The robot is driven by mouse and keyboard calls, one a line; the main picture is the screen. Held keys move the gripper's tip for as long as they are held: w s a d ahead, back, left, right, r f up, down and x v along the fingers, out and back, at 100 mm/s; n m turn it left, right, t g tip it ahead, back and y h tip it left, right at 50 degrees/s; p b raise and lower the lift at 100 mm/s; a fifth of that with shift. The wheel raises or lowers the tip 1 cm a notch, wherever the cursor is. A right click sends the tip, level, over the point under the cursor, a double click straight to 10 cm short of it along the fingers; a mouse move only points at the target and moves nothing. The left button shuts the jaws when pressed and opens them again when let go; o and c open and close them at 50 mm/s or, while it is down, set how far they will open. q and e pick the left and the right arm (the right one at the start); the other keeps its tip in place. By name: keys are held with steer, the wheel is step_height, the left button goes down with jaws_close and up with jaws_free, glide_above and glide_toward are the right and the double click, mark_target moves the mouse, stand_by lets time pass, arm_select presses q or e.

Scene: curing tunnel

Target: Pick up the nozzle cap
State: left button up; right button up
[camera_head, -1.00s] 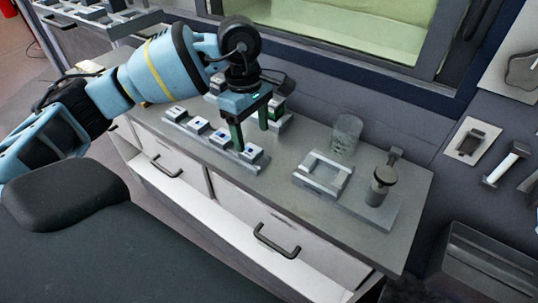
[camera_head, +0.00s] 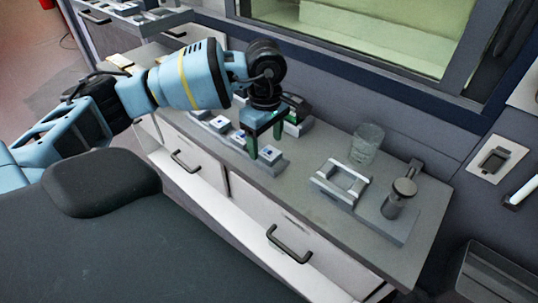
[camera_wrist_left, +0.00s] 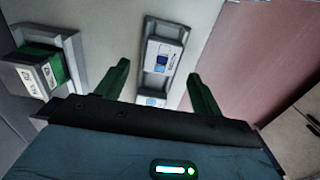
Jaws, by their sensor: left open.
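My left gripper (camera_head: 265,146) is open and points down over the right end of a grey rack (camera_head: 275,168). The rack holds small white blocks with blue tops, one of them (camera_head: 269,154) beside the fingers. In the left wrist view, the open fingers (camera_wrist_left: 158,74) lie on either side of the rack's end, with a blue-marked white block (camera_wrist_left: 164,56) between and beyond them. Nothing is held. I cannot tell for sure which piece is the nozzle cap; these blocks are the closest to the gripper. My right gripper is not in view.
A green-and-white box (camera_wrist_left: 38,74) sits in a grey holder beside the rack. A window wall rises behind. Counter front is clear.

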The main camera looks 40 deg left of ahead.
arm_select(q)
steer(key=shift+f, duration=1.3)
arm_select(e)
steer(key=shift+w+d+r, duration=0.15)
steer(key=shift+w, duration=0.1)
arm_select(q)
steer(key=shift+c, duration=0.5)
steer(key=c, duration=1)
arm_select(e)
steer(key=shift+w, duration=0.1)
arm_select(q)
steer(key=shift+r, duration=0.15)
